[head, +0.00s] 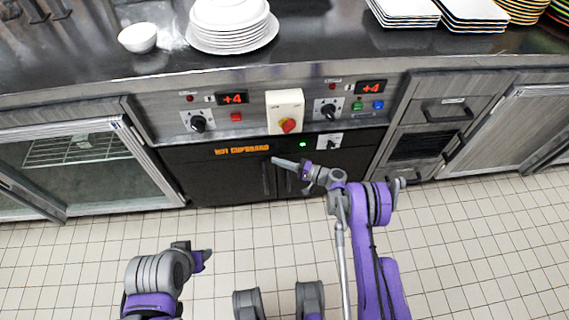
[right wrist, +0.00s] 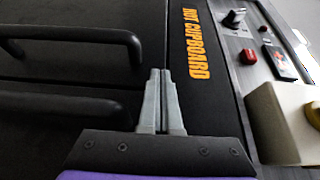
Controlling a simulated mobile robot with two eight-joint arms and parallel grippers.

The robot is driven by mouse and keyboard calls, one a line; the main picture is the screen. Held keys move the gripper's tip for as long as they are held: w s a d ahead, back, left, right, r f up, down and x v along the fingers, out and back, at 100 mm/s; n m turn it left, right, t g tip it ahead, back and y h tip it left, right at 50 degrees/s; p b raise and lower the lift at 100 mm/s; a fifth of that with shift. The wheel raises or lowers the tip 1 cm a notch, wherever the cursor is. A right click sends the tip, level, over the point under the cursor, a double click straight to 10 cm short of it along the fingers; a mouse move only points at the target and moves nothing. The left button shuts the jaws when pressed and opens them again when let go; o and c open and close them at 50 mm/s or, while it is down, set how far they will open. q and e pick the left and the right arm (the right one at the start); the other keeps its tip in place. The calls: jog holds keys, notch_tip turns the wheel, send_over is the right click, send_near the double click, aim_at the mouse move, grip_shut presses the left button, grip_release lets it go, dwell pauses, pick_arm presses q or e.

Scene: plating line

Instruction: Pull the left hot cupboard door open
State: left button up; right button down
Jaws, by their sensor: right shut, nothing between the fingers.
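The hot cupboard has two dark doors below its control panel. The left door (head: 215,178) looks closed, flush with the right door (head: 345,163). The left door's bar handle (right wrist: 85,38) and the right door's handle (right wrist: 70,104) lie side by side in the right wrist view. My right gripper (head: 275,161) is shut and empty near the tops of the handles; its fingertips (right wrist: 162,72) are beyond the handle ends, not around either. My left gripper (head: 208,257) is low over the floor, away from the doors; its jaw opening is unclear.
A control panel with knobs and a white switch box (head: 285,110) juts out above the doors. A glass-fronted cabinet (head: 75,160) stands at left, drawers (head: 437,112) at right. Plates (head: 232,38) and a bowl (head: 138,37) sit on the counter. The tiled floor in front is clear.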

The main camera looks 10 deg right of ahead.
pick_arm(q)
jog(key=shift+s+d, duration=0.15)
jog(key=shift+s, duration=0.05)
pick_arm(e)
jog(key=shift+s+t, duration=0.3)
jog(key=shift+s, duration=0.25)
dwell(0.4)
